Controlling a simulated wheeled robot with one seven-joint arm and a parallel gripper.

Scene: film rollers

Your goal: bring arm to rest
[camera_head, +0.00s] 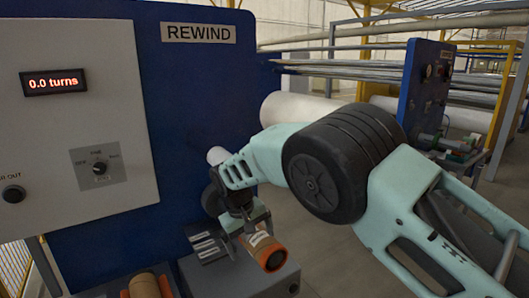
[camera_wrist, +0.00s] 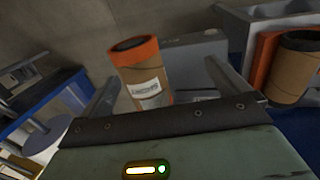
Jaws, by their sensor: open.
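My arm reaches across the head view to the blue REWIND machine. My gripper (camera_head: 246,222) is open, also seen in the wrist view (camera_wrist: 161,72), with its two fingers wide apart. A roll with an orange end, a dark core and a white label (camera_head: 264,249) is at the gripper in the head view. In the wrist view the roll (camera_wrist: 140,74) stands between the two fingers, with visible gaps on both sides. I cannot tell what the roll's far end rests on.
The blue REWIND panel (camera_head: 205,90) rises close to my arm, with a display (camera_head: 55,81) reading 0.0 turns and a knob (camera_head: 100,168). A brown roll (camera_head: 145,286) sits low at left, beside a grey block (camera_head: 270,284). Floor (camera_head: 340,262) shows at right.

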